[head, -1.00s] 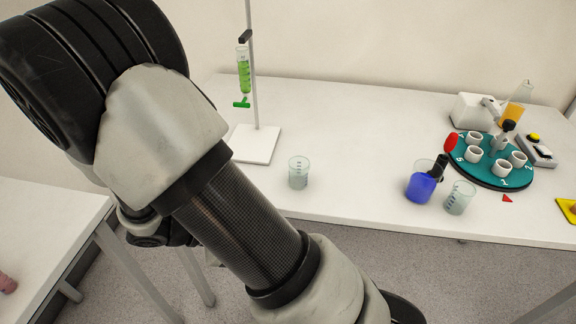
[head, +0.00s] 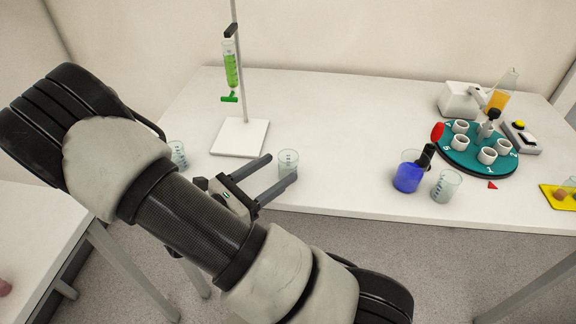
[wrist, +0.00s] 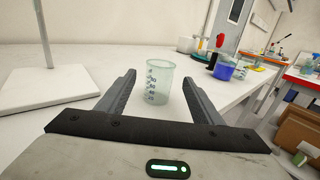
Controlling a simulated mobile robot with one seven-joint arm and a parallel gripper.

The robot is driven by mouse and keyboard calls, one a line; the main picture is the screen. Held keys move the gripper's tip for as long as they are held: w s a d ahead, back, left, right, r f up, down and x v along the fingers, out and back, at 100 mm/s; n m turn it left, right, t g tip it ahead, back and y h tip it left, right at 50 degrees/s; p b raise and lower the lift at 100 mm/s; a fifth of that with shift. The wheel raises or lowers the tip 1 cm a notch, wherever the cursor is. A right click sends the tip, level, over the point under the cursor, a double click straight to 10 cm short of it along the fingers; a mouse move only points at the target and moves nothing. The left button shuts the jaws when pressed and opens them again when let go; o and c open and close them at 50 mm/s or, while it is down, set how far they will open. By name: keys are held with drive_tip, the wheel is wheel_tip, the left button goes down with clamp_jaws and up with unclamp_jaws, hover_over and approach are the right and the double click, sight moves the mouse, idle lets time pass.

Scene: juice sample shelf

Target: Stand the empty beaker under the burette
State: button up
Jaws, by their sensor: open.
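The burette (head: 232,68) holds green liquid and is clamped upright on a stand with a white base plate (head: 240,138); the stand's base (wrist: 40,90) also shows at the left of the wrist view. No beaker stands on the base. A clear, empty-looking beaker (head: 288,158) stands upright on the table, right of the base. My gripper (head: 281,168) is open and low over the table, its fingers pointing at this beaker. In the wrist view the beaker (wrist: 159,80) shows centred between the fingertips, with clear gaps on both sides.
Another clear beaker (head: 178,154) stands left, partly behind my arm. A blue-filled beaker (head: 408,176) and a clear beaker (head: 446,186) stand to the right, near a teal carousel (head: 462,160) with white cups. The table between is clear.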

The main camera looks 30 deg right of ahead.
drive_tip(key=x, duration=0.9)
drive_tip(key=shift+c, duration=0.4)
drive_tip(key=c, duration=1.2)
drive_tip(key=shift+o, duration=0.2)
drive_tip(key=shift+r, duration=0.15)
